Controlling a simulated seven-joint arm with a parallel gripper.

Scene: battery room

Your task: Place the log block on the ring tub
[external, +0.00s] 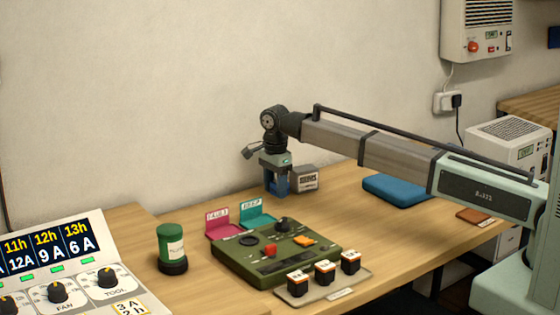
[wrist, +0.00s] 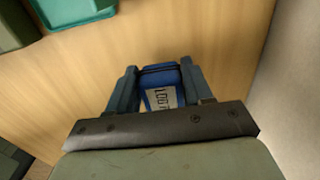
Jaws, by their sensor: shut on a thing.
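The log block (wrist: 160,88) is blue with a white label reading "LOG". It is between the fingers of my gripper (wrist: 158,92), which is shut on it. In the external view my gripper (external: 277,188) points down near the back of the table; the block is mostly hidden there by the fingers. I cannot tell whether the block touches the table. A teal tray (external: 258,220) and a pink tray (external: 222,230) with upright labels lie in front and to the left of my gripper. The labels are too small to read surely, so I cannot tell which is the ring tub.
A small grey box (external: 305,179) stands just right of my gripper. A green control panel (external: 275,255) lies in front of the trays, with several small orange-topped blocks (external: 324,272) before it. A green canister (external: 171,246) stands left; a blue case (external: 397,190) lies right.

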